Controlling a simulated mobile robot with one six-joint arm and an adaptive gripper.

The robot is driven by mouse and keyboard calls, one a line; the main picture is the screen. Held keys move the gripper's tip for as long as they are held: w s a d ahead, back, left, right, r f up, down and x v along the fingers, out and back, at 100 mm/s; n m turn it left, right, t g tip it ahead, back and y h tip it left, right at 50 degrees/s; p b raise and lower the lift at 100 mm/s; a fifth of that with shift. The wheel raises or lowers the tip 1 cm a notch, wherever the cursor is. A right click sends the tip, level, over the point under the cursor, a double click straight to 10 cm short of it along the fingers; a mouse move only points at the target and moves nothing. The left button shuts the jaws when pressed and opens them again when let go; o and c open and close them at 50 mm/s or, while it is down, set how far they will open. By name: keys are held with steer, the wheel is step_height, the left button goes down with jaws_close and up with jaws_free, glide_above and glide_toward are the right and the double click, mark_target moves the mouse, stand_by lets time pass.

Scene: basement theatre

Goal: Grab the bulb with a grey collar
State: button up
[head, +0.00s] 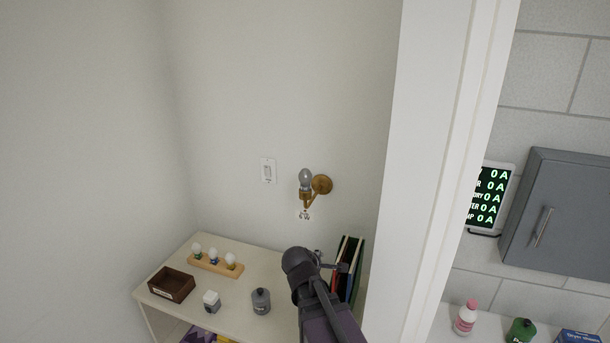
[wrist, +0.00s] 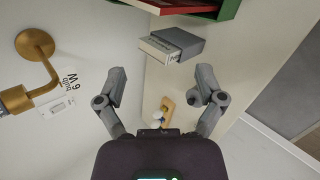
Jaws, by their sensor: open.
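Several small bulbs with pale tops stand in a wooden rack (head: 216,264) on the shelf top. The middle bulb (head: 213,254) has a blue collar; the collars of the left bulb (head: 197,247) and right bulb (head: 230,260) are too small to tell surely. Another bulb (head: 306,177), greyish all over, sits upright in a brass wall lamp (head: 322,184). My gripper (head: 332,263) is above the shelf, right of the rack and below the lamp. In the wrist view my gripper (wrist: 162,80) is open and empty, with the rack (wrist: 168,109) small and far off beyond the fingers.
A dark open box (head: 171,285), a small white-and-grey item (head: 211,301) and a grey jar (head: 261,301) stand on the shelf top (head: 240,321). Books (head: 347,265) stand at its right end near a white door frame (head: 440,150). A wall switch (head: 268,171) is left of the lamp.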

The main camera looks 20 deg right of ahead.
steer(key=w+r+n+t+h+p, duration=0.2)
steer(key=w+r+n+t+p, duration=0.15)
steer(key=w+r+n, duration=0.45)
steer(key=n+t+y+p, duration=0.15)
steer(key=n+t, duration=0.35)
steer(key=n, duration=0.5)
glide_toward(305, 187)
steer(key=s, duration=0.2)
steer(key=shift+a+r+p, duration=0.15)
steer(key=shift+a+p, duration=0.2)
steer(key=shift+p, duration=0.05)
steer(key=shift+w, duration=0.1)
steer(key=shift+b+x, duration=0.65)
steer(key=shift+x, duration=3.6)
steer(key=shift+x, duration=2.65)
steer(key=shift+a, duration=0.1)
